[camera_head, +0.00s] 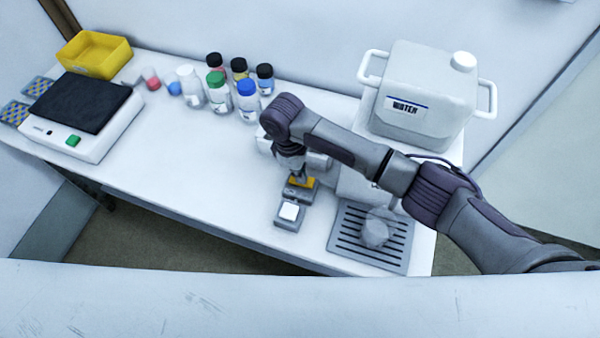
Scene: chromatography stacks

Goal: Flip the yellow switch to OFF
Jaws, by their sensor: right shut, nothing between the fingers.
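The yellow switch (302,182) sits on a small grey box on the white bench, near the middle of the view. A second grey box with a white switch (289,211) stands just in front of it. My right gripper (301,177) points down at the yellow switch with its fingers shut and empty. Its tips are at or just above the switch; I cannot tell whether they touch it. The gripper hides part of the switch, and its ON or OFF position cannot be read. My left gripper is not in view.
A grey drip tray (345,248) with a clear vessel (377,232) is right of the switches. A white water container (420,95) stands behind. Several capped bottles (219,98), a black-topped scale (80,102) and a yellow bin (95,56) are left. Bench left of the switches is clear.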

